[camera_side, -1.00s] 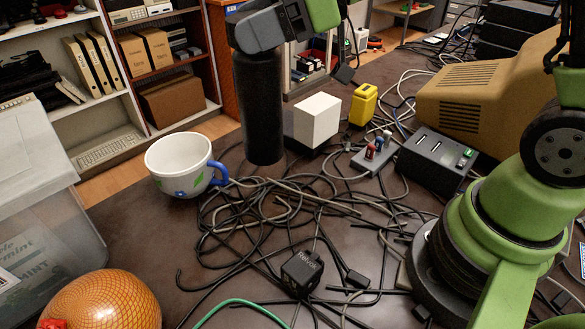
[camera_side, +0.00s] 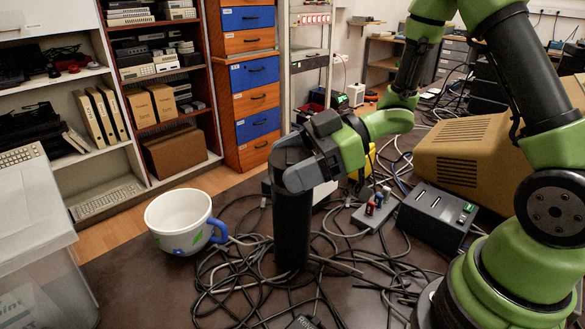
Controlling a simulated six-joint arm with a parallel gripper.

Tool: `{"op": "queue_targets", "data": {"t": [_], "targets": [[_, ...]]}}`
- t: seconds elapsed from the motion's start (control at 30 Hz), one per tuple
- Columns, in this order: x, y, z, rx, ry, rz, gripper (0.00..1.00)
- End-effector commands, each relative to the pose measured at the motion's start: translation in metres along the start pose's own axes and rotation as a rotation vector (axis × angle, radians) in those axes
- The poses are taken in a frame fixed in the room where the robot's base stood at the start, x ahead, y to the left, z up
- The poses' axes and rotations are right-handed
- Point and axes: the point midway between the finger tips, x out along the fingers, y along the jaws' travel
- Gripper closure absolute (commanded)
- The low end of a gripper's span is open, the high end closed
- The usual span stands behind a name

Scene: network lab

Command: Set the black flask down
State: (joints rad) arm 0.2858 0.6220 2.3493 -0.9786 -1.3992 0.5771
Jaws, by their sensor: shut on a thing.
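The black flask (camera_side: 292,225) is a tall dark cylinder, upright in the middle of the view. My gripper (camera_side: 297,163) is shut around its upper part, with the arm reaching in from the right. The flask's base is among the black cables (camera_side: 245,285) on the dark table (camera_side: 125,275). It looks at or very near the tabletop; I cannot tell for sure whether it touches. My gripper hides part of the flask's top.
A white mug with a blue handle (camera_side: 180,222) stands left of the flask. A white box (camera_side: 325,192) is partly hidden behind it. A power strip (camera_side: 372,215) and a black box (camera_side: 437,215) stand right. A translucent bin (camera_side: 45,270) is at the left edge.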

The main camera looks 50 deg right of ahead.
Motion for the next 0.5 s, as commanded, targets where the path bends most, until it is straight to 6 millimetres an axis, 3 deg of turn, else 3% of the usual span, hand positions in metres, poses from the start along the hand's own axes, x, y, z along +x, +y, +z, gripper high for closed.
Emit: {"op": "queue_targets", "data": {"t": [0.1,0.5], "targets": [[0.0035,-0.0001,0.0093,0.001,0.001,0.000,0.94],[0.0049,0.0000,0.0130,-0.002,0.002,0.000,0.94]]}}
